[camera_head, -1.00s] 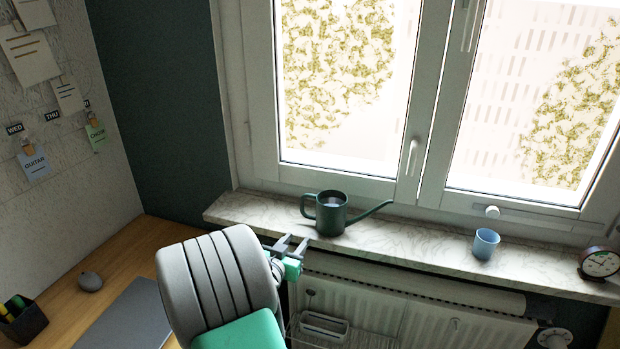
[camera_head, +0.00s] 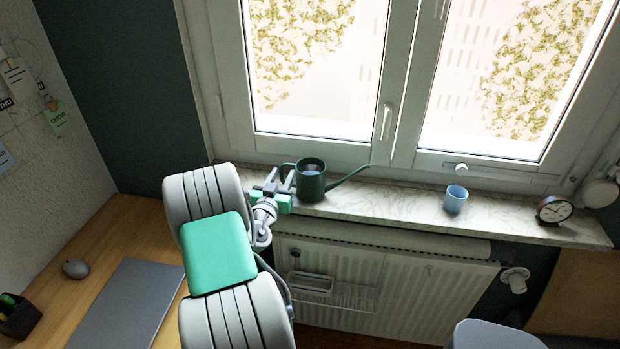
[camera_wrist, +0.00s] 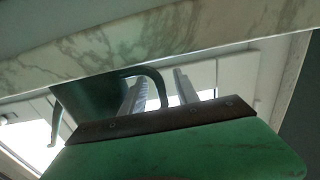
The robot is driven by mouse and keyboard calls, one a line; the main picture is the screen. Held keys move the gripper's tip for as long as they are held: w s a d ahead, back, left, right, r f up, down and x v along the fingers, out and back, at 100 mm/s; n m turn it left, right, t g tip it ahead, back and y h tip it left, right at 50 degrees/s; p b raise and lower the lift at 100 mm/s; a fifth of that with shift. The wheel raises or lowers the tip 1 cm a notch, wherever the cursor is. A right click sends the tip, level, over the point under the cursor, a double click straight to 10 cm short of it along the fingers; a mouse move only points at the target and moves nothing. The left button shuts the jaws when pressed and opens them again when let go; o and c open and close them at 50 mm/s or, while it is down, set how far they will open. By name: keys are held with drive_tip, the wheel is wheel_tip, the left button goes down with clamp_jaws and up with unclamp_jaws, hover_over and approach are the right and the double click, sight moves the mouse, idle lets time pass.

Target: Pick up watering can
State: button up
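The dark green watering can (camera_head: 312,182) stands upright on the marble windowsill, with its spout pointing right and its handle on the left. In the wrist view the can (camera_wrist: 90,98) shows with its curved handle (camera_wrist: 155,80) close to my fingers. My gripper (camera_head: 282,182) is at the handle side of the can. In the wrist view its two metal fingers (camera_wrist: 158,92) are apart, and the handle's end appears between them. I cannot tell whether a finger touches it. My gripper and arm hide part of the handle in the head view.
The marble sill (camera_head: 390,205) also holds a blue cup (camera_head: 455,200) and a clock (camera_head: 554,210) to the right. The window (camera_head: 400,90) is close behind the can. A radiator (camera_head: 400,285) is below. A wooden desk (camera_head: 110,235) with a grey mat (camera_head: 125,305) is at left.

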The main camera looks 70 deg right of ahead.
clamp_jaws()
idle(1.3)
drive_tip(key=shift+r, duration=0.1)
